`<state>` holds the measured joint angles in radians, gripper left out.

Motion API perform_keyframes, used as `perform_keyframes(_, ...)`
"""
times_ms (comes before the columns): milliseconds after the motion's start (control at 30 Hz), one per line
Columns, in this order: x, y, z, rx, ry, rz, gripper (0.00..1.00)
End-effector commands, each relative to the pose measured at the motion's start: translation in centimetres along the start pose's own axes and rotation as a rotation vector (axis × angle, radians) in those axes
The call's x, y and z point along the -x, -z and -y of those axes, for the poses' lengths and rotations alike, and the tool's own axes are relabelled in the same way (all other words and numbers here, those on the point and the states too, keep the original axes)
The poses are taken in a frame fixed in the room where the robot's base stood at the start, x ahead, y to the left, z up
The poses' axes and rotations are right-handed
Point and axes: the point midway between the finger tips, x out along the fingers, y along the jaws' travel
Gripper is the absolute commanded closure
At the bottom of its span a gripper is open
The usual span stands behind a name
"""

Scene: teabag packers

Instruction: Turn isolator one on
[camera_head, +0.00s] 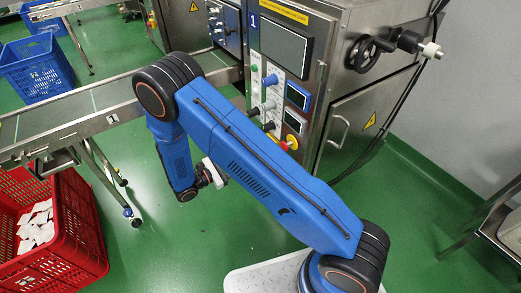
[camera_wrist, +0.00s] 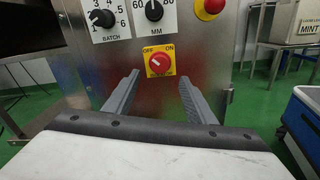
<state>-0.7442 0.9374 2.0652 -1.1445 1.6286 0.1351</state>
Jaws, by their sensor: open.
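The isolator (camera_wrist: 159,62) is a red rotary knob on a yellow plate marked OFF and ON, low on the steel panel in the wrist view. Its pale pointer mark seems to lean up and left, toward OFF. My gripper (camera_wrist: 159,78) is open and empty, with its two grey fingers spread below and either side of the isolator, apart from it. In the head view my blue arm hides the isolator, and the gripper's fingers cannot be made out there.
Above the isolator are a black MM knob (camera_wrist: 154,10) and a BATCH knob (camera_wrist: 102,18). A red stop button (camera_wrist: 209,7) sits up and right. The head view shows the machine numbered 1 (camera_head: 285,40), a conveyor (camera_head: 80,110) and a red crate (camera_head: 70,255).

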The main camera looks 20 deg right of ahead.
Motion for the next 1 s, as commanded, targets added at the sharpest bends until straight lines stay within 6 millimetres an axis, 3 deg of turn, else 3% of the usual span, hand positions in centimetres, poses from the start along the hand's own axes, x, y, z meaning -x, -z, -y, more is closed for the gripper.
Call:
perform_keyframes(300, -5.7, -0.1, 0.0, 0.000, 0.003, 0.001, 0.50)
perform_keyframes(500, -8.4, 0.0, 0.0, 0.001, 0.002, 0.000, 0.50)
perform_keyframes(700, -9.6, 0.0, 0.0, 0.000, 0.001, 0.000, 0.50)
perform_keyframes(1000, -9.8, 0.0, 0.0, 0.000, 0.000, 0.000, 0.50)
